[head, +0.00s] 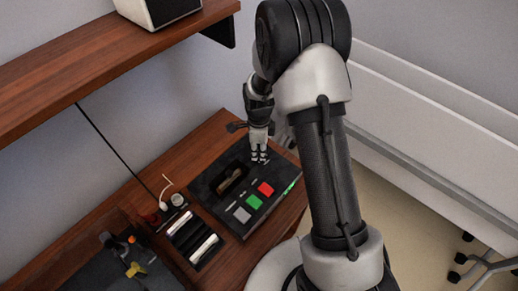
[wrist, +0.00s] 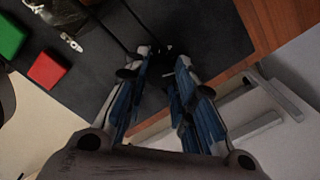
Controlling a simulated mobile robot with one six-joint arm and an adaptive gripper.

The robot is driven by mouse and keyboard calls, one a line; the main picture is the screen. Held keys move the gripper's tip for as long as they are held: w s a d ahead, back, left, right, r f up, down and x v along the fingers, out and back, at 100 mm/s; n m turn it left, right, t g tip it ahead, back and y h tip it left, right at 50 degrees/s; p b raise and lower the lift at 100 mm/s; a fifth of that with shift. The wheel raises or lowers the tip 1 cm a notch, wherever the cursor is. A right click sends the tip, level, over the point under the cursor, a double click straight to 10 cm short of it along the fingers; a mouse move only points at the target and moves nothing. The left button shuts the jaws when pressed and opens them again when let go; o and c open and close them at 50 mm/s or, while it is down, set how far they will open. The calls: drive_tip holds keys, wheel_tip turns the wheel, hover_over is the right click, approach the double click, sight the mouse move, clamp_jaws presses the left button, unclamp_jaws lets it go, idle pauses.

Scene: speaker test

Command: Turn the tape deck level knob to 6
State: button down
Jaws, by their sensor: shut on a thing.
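The tape deck (head: 215,189) is a dark flat panel on the wooden desk, and its dark surface also shows in the wrist view (wrist: 105,75). My gripper (head: 260,158) points down at the deck's far right part. In the wrist view my gripper's fingers (wrist: 160,62) close around a small dark thing at the deck's surface, which I take to be the level knob. The fingers hide most of it, and I cannot read its pointer or any scale numbers. A red button (head: 265,188), a green button (head: 254,202) and a grey button (head: 241,214) sit along the deck's near side.
A white speaker (head: 160,10) stands on the wooden shelf (head: 60,80) above left. Left of the deck are a black unit with light bars (head: 190,238) and a dark tray with small items, one yellow (head: 135,269). A white railing (head: 440,135) stands at the right.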

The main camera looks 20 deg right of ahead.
sight(259, 152)
drive_tip(key=shift+m, duration=0.4)
drive_tip(key=c, duration=1.3)
unclamp_jaws()
drive_tip(key=shift+c, duration=0.2)
wheel_tip(259, 152, up, 12)
